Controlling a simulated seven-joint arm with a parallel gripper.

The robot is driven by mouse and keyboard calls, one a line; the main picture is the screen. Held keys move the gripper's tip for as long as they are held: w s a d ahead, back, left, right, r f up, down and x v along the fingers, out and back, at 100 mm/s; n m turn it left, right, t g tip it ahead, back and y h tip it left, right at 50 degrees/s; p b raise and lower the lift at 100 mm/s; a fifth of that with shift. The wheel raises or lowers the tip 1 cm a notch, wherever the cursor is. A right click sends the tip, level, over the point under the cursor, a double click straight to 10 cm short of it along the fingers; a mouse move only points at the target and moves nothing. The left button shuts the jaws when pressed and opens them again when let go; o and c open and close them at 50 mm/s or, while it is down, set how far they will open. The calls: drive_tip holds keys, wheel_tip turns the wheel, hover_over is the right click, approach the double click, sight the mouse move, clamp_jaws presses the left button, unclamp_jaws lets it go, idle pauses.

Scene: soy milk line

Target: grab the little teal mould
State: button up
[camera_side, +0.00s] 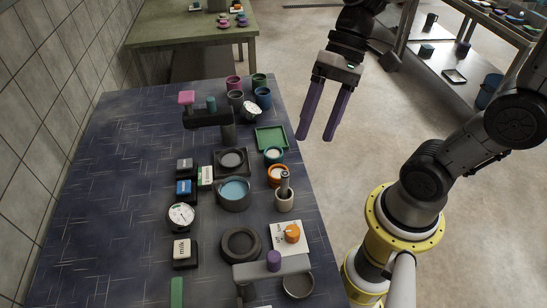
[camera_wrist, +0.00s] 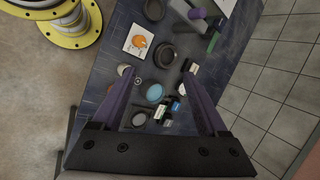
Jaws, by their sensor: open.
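A small round teal cup with a pale inside (camera_side: 273,155), which looks like the mould, stands on the dark blue table between a green tray and an orange cup. My gripper (camera_side: 315,138) is open and empty, with two purple fingers pointing down. In the side view it hangs right of the teal cup, near the table's right edge and apart from the cup. In the wrist view the open fingers (camera_wrist: 158,74) frame the middle of the table. I cannot make out the teal cup there; the left finger seems to hide it.
The green tray (camera_side: 271,138) and the orange-rimmed cup (camera_side: 277,181) flank the teal cup closely. A dark stand (camera_side: 207,117) rises at the back left.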

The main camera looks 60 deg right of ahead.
drive_tip(key=w+d+f+m+y, duration=0.2)
drive_tip(key=w+f+m+y, duration=0.1)
drive_tip(key=w+m+y, duration=0.3)
drive_tip(key=m+t+y, duration=0.3)
drive_tip(key=m+t, duration=0.4)
drive_tip(key=m, duration=0.3)
hover_over(279, 150)
drive_tip(key=s+d, duration=0.2)
wheel_tip(279, 150, down, 14)
drive_tip(key=s+d+f+m+t, duration=0.3)
drive_tip(key=f+m, duration=0.2)
drive_tip(key=f, duration=0.2)
drive_tip(key=shift+w+x, duration=0.25)
drive_tip(key=shift+x, duration=3.4)
drive_tip(key=shift+d, duration=0.15)
drive_tip(key=c, duration=1.2)
drive_tip(key=shift+o, duration=0.2)
drive_tip(key=shift+r, duration=0.15)
